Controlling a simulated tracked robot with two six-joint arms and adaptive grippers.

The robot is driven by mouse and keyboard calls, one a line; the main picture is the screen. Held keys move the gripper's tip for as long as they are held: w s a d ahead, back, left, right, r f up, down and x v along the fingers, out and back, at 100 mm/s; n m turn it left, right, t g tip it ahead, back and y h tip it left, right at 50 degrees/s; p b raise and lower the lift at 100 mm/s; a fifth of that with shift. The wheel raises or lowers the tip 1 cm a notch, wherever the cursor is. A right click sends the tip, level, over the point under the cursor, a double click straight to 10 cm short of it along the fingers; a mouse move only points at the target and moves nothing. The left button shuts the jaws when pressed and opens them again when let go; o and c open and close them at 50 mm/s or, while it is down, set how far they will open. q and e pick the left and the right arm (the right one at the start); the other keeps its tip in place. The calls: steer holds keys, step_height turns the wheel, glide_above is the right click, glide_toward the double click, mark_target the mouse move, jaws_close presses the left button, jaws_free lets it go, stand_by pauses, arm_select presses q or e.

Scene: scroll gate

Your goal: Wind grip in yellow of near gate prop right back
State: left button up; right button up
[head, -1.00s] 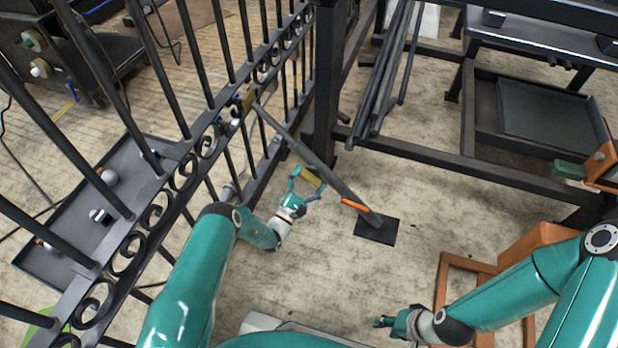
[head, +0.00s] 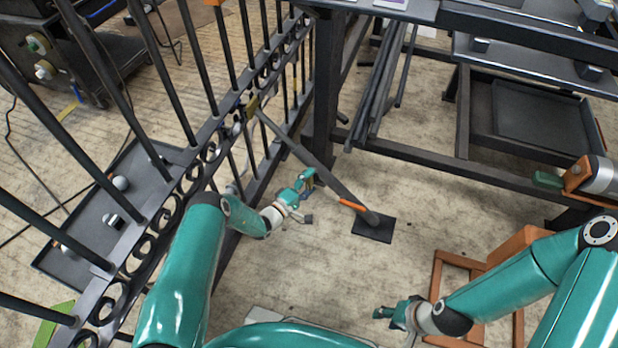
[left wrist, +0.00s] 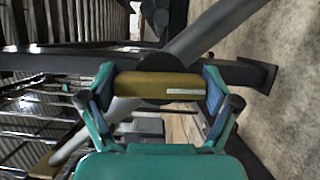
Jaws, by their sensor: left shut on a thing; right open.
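The gate prop (head: 322,178) is a slanted grey tube from the gate (head: 215,140) down to a dark square foot plate (head: 373,229). An orange part (head: 351,204) sits low on it, and a yellow piece (head: 252,105) shows at its top. My left gripper (head: 307,185) is beside the tube. In the left wrist view my left gripper (left wrist: 160,88) is shut on the yellow grip (left wrist: 145,84), a short cylinder lying across between both fingers, with the grey tube behind it. My right gripper (head: 388,315) is open and empty low over the floor.
A dark tray (head: 85,235) with small items lies behind the gate bars. A dark frame with loose bars (head: 378,100) stands behind the prop. An orange frame (head: 437,290) is near my right arm. The floor between my grippers is clear.

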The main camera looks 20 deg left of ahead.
arm_select(q)
steer(key=shift+s+d+f+m+g+p, duration=0.15)
steer(key=shift+d+m+g+p, duration=0.15)
steer(key=shift+m, duration=0.3)
steer(key=shift+f, duration=0.1)
steer(key=o, duration=0.9)
steer(key=shift+a, duration=0.1)
steer(key=shift+s+a, duration=0.25)
steer(key=shift+a, duration=0.05)
steer(key=v, duration=0.6)
steer(key=shift+s, duration=0.35)
